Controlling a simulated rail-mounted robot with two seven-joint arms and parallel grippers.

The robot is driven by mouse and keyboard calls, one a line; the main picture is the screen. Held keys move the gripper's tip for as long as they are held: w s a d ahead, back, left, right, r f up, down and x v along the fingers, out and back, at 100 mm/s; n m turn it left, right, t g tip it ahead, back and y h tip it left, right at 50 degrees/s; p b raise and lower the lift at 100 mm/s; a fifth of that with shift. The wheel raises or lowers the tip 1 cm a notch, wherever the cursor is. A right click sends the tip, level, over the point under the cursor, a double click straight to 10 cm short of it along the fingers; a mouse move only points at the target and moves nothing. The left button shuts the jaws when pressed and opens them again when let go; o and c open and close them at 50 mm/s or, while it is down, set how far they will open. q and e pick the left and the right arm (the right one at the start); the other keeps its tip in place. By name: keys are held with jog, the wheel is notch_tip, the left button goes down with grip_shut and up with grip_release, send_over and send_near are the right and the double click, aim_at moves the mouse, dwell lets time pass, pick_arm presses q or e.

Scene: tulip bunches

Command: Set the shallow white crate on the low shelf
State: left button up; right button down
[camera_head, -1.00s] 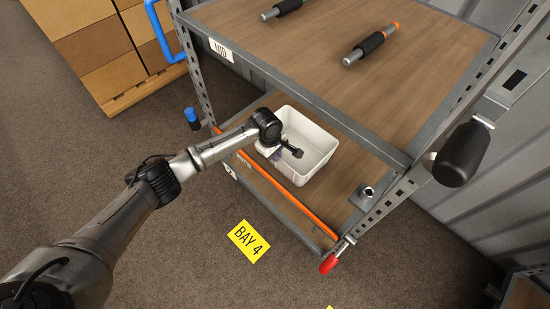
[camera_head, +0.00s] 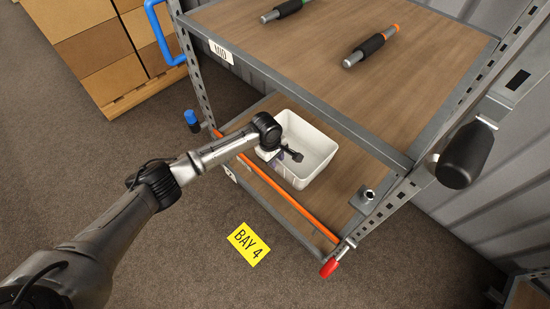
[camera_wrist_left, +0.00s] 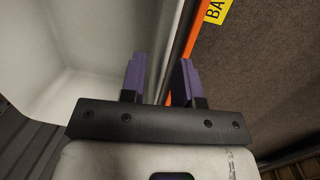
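The shallow white crate (camera_head: 322,150) is on the wooden low shelf (camera_head: 345,193), just behind the orange front bar (camera_head: 290,200). It looks upright and empty apart from my gripper parts reaching over it. My left gripper (camera_head: 276,155) is at the crate's left wall. In the left wrist view, its purple fingers (camera_wrist_left: 160,80) stand apart on either side of the crate's wall (camera_wrist_left: 70,85). A strip of orange shows between the wall and the right finger, so the gripper looks open around the wall. My right gripper is not in view.
The mid shelf (camera_head: 330,75) overhangs the crate and carries dark-gripped tools (camera_head: 370,47). A metal fitting (camera_head: 365,195) sits on the low shelf, right of the crate. A red-tipped latch (camera_head: 330,267) is at the front corner. The floor by the yellow BAY 4 label (camera_head: 248,243) is clear.

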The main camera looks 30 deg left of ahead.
pick_arm(q)
jog(key=shift+r, duration=0.25)
notch_tip(320, 180, up, 12)
jog(key=a+p, duration=0.1)
jog(key=p, duration=0.5)
jog(key=shift+s+a+f, duration=0.2)
jog(key=shift+s+a, duration=0.15)
jog(key=shift+s, duration=0.05)
jog(key=s+d+f+m+t+h, duration=0.1)
jog(key=s+d+f+m, duration=0.35)
jog(key=s, duration=0.35)
jog(key=s+d+f+m, duration=0.4)
jog(key=s+d+m, duration=0.2)
jog(key=s, duration=0.3)
jog(key=s+a+r+m, duration=0.1)
jog(key=s+m, duration=0.1)
jog(key=s, duration=0.4)
jog(key=s+a+r+m+t+y, duration=0.1)
jog(key=s+a+m, duration=0.1)
jog(key=s, duration=0.5)
jog(key=s+a+r+m+y, duration=0.1)
jog(key=s+a+m, duration=0.1)
jog(key=s, duration=0.4)
jog(key=shift+s+a+r+t, duration=0.2)
jog(key=shift+r+t, duration=0.1)
jog(key=shift+t, duration=0.1)
jog(key=shift+m, duration=0.25)
